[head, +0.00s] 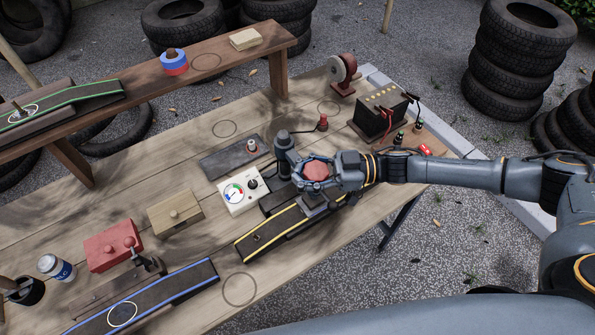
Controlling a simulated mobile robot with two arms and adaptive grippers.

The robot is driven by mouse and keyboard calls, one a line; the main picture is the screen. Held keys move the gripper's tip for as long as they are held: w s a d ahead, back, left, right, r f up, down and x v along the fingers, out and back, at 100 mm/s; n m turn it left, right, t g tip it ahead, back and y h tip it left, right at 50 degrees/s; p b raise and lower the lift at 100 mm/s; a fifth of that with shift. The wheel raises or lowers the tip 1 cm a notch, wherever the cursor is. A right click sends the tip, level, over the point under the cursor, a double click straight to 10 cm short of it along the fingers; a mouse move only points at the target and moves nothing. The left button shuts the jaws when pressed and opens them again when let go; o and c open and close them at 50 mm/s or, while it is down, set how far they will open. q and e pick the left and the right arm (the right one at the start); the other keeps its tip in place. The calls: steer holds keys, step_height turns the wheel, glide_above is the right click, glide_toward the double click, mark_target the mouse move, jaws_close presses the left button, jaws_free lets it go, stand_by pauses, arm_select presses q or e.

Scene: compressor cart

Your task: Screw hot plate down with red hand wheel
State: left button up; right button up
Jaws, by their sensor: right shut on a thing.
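The red hand wheel (316,170) is a faceted red knob. My right gripper (318,174) reaches in from the right, and its fingers are shut around the wheel. A dark block (315,207) shows just below the gripper, at the upper right end of a black board with yellow edges (265,235). This block may be the hot plate, but the gripper covers much of it. I cannot see whether the wheel touches what is beneath it. My left gripper is not in view.
Close left of the gripper stand a dark upright cylinder (286,150) and a white meter box (242,194). A battery (381,117) with red clamps is behind. Red (113,246) and wooden (174,212) boxes stand left. The table front (240,289) has a bare circled spot.

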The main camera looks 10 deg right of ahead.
steer(key=shift+w+d+t, duration=0.1)
steer(key=shift+d+t, duration=0.05)
steer(key=shift+t, duration=0.15)
